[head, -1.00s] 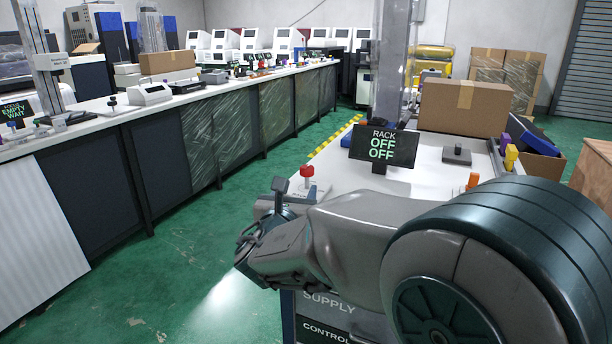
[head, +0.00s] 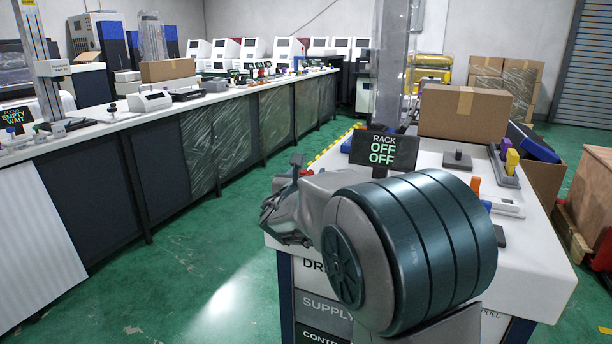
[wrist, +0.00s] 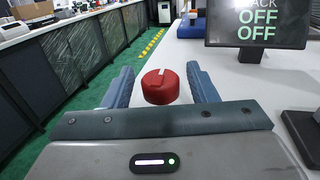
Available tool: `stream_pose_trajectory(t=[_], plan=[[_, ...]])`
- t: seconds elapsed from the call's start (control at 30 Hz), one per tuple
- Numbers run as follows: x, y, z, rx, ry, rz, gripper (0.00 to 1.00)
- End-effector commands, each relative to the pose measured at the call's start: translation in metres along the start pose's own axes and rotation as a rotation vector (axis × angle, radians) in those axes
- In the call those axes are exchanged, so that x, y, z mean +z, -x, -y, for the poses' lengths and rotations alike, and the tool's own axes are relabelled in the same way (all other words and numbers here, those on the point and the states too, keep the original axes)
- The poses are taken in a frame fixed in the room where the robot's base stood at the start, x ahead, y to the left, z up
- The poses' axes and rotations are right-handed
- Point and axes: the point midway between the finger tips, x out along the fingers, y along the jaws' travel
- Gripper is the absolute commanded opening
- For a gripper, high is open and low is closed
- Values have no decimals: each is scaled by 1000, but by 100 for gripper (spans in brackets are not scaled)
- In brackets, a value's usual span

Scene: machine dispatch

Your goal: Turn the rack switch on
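A red round knob (wrist: 160,87) with a pale mark on its top edge shows in the wrist view, above the white bench top. My gripper (wrist: 160,70) is open, with one blue finger on each side of the knob and a visible gap on both sides. In the head view my gripper (head: 282,208) is at the left edge of the bench, and only a bit of red (head: 306,172) shows behind it. A dark display (head: 383,150) reads RACK OFF OFF; it also shows in the wrist view (wrist: 258,24). I cannot see the knob's base.
A cardboard box (head: 464,108) stands at the back of the white bench (head: 535,246). A small dark block with a post (head: 457,160) and a tray of coloured pieces (head: 508,168) are to the right. A long counter (head: 110,128) runs along the left, with green floor between.

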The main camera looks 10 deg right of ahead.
Motion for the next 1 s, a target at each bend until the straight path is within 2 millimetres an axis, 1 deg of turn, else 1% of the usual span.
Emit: stream_pose_trajectory(t=[0.03,0.13,0.17,0.37,0.57,0.77,1.0], plan=[[0,0,0,0,0,0,39],[0,0,0,0,0,0,11],[0,0,0,0,0,0,9],[0,0,0,-6,0,0,9],[2,0,-2,-57,1,-3,9],[4,0,-2,-183,2,-4,9],[6,0,-3,-401,4,-3,9]])
